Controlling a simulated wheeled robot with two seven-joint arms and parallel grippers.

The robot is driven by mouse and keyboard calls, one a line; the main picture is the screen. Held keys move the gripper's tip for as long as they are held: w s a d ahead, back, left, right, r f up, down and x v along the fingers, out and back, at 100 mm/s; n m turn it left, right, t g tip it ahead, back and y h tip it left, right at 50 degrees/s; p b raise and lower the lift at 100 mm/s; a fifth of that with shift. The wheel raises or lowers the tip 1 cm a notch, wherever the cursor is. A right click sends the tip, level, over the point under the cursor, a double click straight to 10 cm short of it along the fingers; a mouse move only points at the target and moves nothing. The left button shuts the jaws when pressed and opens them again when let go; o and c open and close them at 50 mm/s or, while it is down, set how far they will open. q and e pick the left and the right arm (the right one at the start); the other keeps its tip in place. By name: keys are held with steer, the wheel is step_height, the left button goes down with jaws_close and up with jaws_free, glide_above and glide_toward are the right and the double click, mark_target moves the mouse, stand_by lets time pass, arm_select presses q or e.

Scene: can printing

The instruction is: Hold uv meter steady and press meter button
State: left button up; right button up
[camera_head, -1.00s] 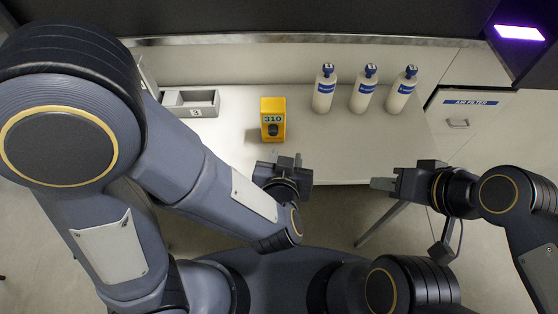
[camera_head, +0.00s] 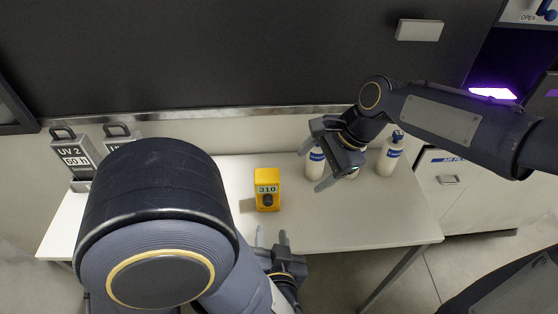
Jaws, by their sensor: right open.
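The yellow UV meter (camera_head: 266,189) stands upright on the white table, with a "310" label on its upper part and a dark round button (camera_head: 267,200) below. My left gripper (camera_head: 271,238) is just in front of the meter at the table's front edge, apart from it. Its two fingers point toward the meter with a gap between them, and nothing shows in it. My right gripper (camera_head: 336,182) hangs over the table to the right of the meter, in front of the white bottles, with its fingers apart and empty.
White bottles with blue caps (camera_head: 390,154) stand at the back right, partly hidden by my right gripper. Grey UV lamp cases (camera_head: 78,158) stand at the back left. A drawer marked air filter (camera_head: 449,180) and a purple light (camera_head: 493,93) are at the right. The table's right front is clear.

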mark_target(268, 175)
steer(key=w+a+f+m, duration=0.1)
steer(key=a, duration=0.1)
steer(key=w+a+f+m+g, duration=0.1)
steer(key=w+a+m, duration=0.1)
steer(key=a, duration=0.1)
steer(key=w+a+f+m, duration=0.1)
steer(key=w+a+f, duration=0.1)
steer(key=shift+a+g+y, duration=0.2)
steer(key=shift+g+y, duration=0.1)
steer(key=x, duration=0.7)
steer(key=shift+a+f, duration=0.15)
steer(key=shift+f, duration=0.1)
steer(key=c, duration=1.1)
arm_select(q)
jaws_close()
arm_select(e)
steer(key=shift+c, duration=0.4)
